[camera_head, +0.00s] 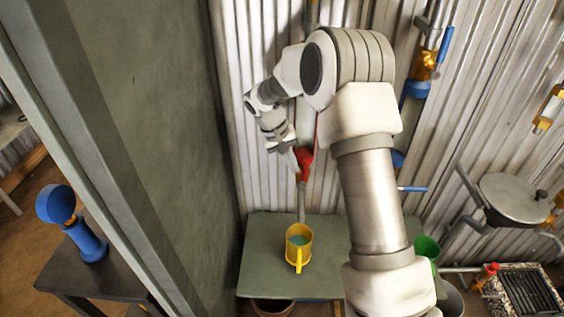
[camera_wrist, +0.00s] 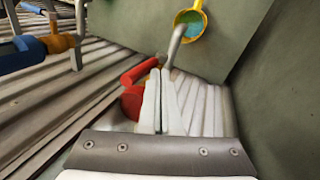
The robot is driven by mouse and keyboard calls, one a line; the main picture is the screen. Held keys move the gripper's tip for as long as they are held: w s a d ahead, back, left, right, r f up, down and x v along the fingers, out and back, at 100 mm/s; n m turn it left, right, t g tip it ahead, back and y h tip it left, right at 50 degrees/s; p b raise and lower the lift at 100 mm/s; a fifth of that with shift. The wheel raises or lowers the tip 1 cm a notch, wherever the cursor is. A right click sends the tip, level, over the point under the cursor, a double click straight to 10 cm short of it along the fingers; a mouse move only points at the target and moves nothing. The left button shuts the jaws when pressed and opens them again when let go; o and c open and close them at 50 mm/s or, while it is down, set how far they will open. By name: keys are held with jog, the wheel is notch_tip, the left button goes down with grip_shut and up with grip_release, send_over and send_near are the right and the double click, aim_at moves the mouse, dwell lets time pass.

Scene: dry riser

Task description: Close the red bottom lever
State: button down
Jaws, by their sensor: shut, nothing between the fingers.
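The red bottom lever (camera_head: 305,157) is on the pipe at the corrugated wall, above the green table. In the wrist view the red lever (camera_wrist: 140,72) slants up and to the right, with a rounded red part (camera_wrist: 132,102) below it. My gripper (camera_head: 292,158) is at its left side in the head view. In the wrist view my gripper (camera_wrist: 160,75) has its fingers together with nothing between them, close beside the red lever. I cannot tell whether they touch. Part of the red valve is hidden behind the fingers.
A yellow mug (camera_head: 299,247) with bluish content stands on the green table (camera_head: 262,262) below the pipe. A green wall (camera_head: 160,130) is close on the left. Blue-handled valves (camera_head: 443,46) are on the right, and a lidded pan (camera_head: 512,198) is farther right.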

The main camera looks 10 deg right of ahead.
aim_at(308, 163)
jog(key=shift+d, duration=0.25)
jog(key=shift+d, duration=0.1)
jog(key=shift+d+r+y, duration=0.1)
jog(key=shift+d+y, duration=0.15)
jog(key=shift+y, duration=0.05)
jog(key=shift+s+d, duration=0.1)
jog(key=shift+d, duration=0.05)
jog(key=shift+s+d+r+t+y+p, duration=0.15)
jog(key=shift+d+y+p, duration=0.15)
jog(key=shift+d+y, duration=0.2)
jog(key=shift+d+t+y+p, duration=0.1)
jog(key=shift+d+y+p, duration=0.15)
jog(key=shift+d+y, duration=0.25)
jog(key=shift+s+d+r+t+y+p, duration=0.15)
jog(key=shift+d+y+p, duration=0.2)
jog(key=shift+y, duration=0.25)
jog(key=s+d+f+t+y+b, duration=0.1)
jog(key=d+f+y+b, duration=0.5)
jog(key=y, duration=0.6)
jog(key=shift+s+d+f+m+t, duration=0.3)
jog(key=shift+d+f+t, duration=0.45)
jog(key=shift+d, duration=0.4)
